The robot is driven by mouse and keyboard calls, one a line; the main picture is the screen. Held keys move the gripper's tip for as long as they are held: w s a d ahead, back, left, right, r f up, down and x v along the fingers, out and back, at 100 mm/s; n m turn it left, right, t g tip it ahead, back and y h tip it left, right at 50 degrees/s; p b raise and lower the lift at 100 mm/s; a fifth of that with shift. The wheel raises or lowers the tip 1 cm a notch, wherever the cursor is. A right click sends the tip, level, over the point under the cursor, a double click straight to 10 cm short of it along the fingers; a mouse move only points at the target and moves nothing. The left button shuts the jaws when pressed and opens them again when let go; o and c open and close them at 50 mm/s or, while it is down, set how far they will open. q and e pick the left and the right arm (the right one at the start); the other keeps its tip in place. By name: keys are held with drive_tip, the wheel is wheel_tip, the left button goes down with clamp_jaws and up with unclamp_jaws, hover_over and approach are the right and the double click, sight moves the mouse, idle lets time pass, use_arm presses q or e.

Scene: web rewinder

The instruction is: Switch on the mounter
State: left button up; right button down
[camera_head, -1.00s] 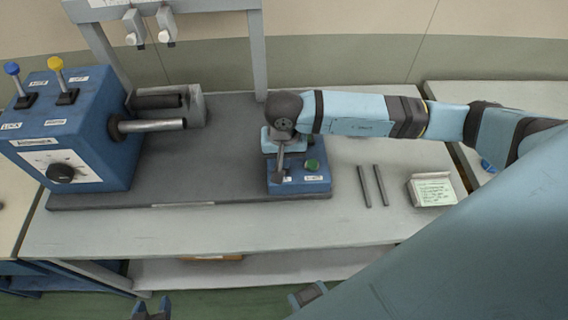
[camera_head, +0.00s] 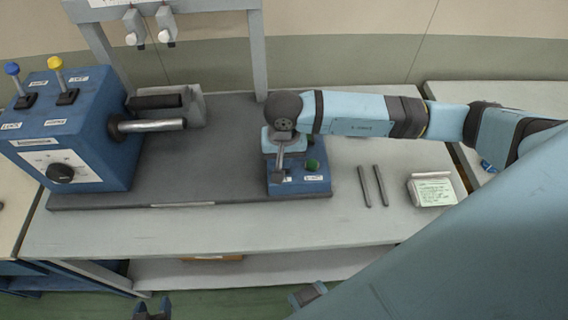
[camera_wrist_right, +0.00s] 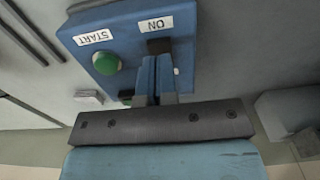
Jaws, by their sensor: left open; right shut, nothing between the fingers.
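A blue control box (camera_head: 313,180) stands at the right end of the dark base plate. It carries a green button (camera_head: 312,165), labelled START in the right wrist view (camera_wrist_right: 105,63). A dark switch (camera_wrist_right: 160,46) sits beside the ON label (camera_wrist_right: 155,25). My right gripper (camera_head: 279,176) is shut and empty, pointing down over the box's left part. In the right wrist view its fingertips (camera_wrist_right: 157,62) are right at the switch and partly cover it; I cannot tell whether they touch. My left gripper (camera_head: 152,310) is open and low at the bottom edge, away from the bench.
A blue machine (camera_head: 75,130) with a dial, two levers and a metal shaft (camera_head: 150,125) stands at the left. A grey frame (camera_head: 258,50) rises behind. Two grey rods (camera_head: 372,186) and a card holder (camera_head: 432,190) lie right of the box. The bench front is clear.

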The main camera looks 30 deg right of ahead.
drive_tip(key=shift+f+b, duration=1.35)
idle(0.7)
drive_tip(key=shift+r, duration=0.1)
drive_tip(key=shift+r+p, duration=0.45)
drive_tip(key=shift+r, duration=0.4)
drive_tip(key=shift+r+p, duration=0.85)
drive_tip(key=shift+r, duration=1.75)
